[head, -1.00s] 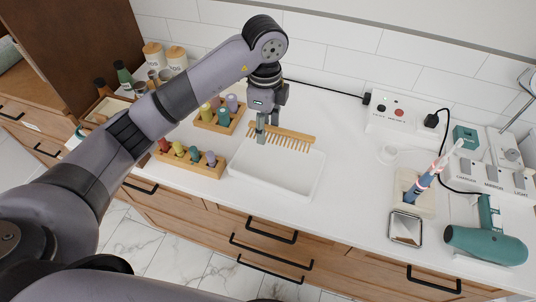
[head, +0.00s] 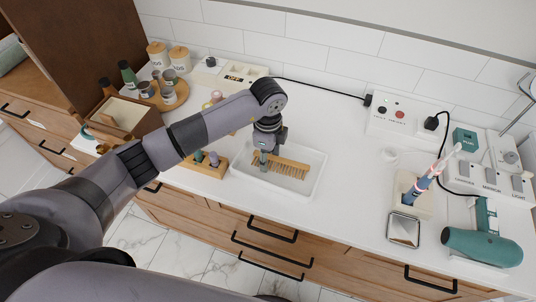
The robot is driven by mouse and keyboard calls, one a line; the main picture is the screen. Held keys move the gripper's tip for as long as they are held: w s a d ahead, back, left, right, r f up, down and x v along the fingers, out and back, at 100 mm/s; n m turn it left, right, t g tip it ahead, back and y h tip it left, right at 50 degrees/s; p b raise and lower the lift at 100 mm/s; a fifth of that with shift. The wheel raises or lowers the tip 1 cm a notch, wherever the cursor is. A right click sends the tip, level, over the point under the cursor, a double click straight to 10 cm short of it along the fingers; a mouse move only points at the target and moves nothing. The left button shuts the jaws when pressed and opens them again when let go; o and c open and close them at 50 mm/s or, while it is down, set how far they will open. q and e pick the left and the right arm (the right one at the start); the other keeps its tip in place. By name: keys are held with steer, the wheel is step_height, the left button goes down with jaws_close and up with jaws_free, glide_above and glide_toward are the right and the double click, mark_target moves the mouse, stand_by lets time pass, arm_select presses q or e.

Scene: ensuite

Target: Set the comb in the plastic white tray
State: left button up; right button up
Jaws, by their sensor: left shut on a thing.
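The wooden comb (head: 284,165) is within the outline of the white plastic tray (head: 291,190) on the counter, teeth toward the front. My left gripper (head: 264,162) points down over the tray's left part and is shut on the comb's left end. I cannot tell whether the comb touches the tray floor. My right gripper is not in view.
A wooden holder with small bottles (head: 207,166) stands just left of the tray, partly behind my arm. A toothbrush holder (head: 411,189), a square mirror (head: 404,229) and a teal hair dryer (head: 482,246) stand at the right. The counter between is clear.

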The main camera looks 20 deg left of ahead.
arm_select(q)
steer(key=shift+f, duration=0.1)
steer(key=shift+f, duration=0.15)
steer(key=o, duration=0.9)
steer(key=shift+o, duration=0.2)
steer(key=shift+r, duration=0.35)
steer(key=shift+w+r, duration=0.1)
steer(key=shift+r, duration=0.2)
step_height(320, 180, up, 11)
steer(key=b, duration=0.2)
steer(key=shift+r, duration=0.15)
